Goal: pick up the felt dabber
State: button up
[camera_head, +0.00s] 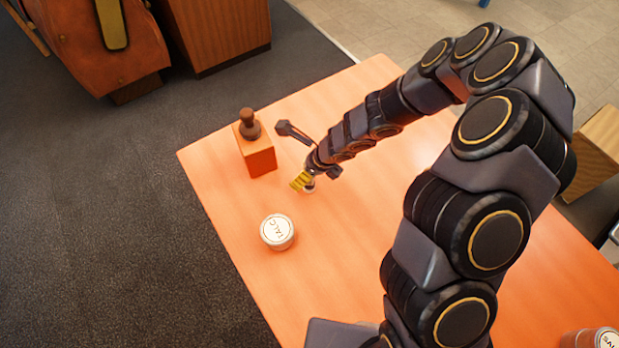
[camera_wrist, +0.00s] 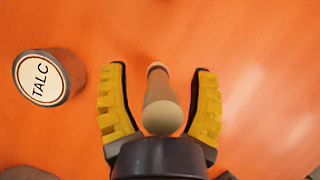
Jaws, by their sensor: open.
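What looks like the felt dabber, a small grey-brown body with a rounded cream end (camera_wrist: 162,117), stands between my gripper's fingers in the wrist view. My gripper (camera_wrist: 160,70) is open, with one yellow ridged finger on each side of it. Gaps show on both sides, so neither finger appears to touch it. In the head view my gripper (camera_head: 303,180) is low over the orange table, and only a small pale bit of the dabber (camera_head: 310,189) shows beside the yellow finger. The rest of it is hidden there.
A white-lidded talc tin (camera_head: 277,232) stands near the table's left edge; the wrist view shows it left of my gripper (camera_wrist: 50,77). An orange block (camera_head: 257,155) with a dark brown knobbed piece (camera_head: 249,124) stands behind it. Another tin (camera_head: 590,338) is at the lower right.

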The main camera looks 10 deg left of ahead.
grip_shut()
jog(key=shift+r, duration=0.15)
dwell(0.4)
jog(key=shift+r, duration=4.85)
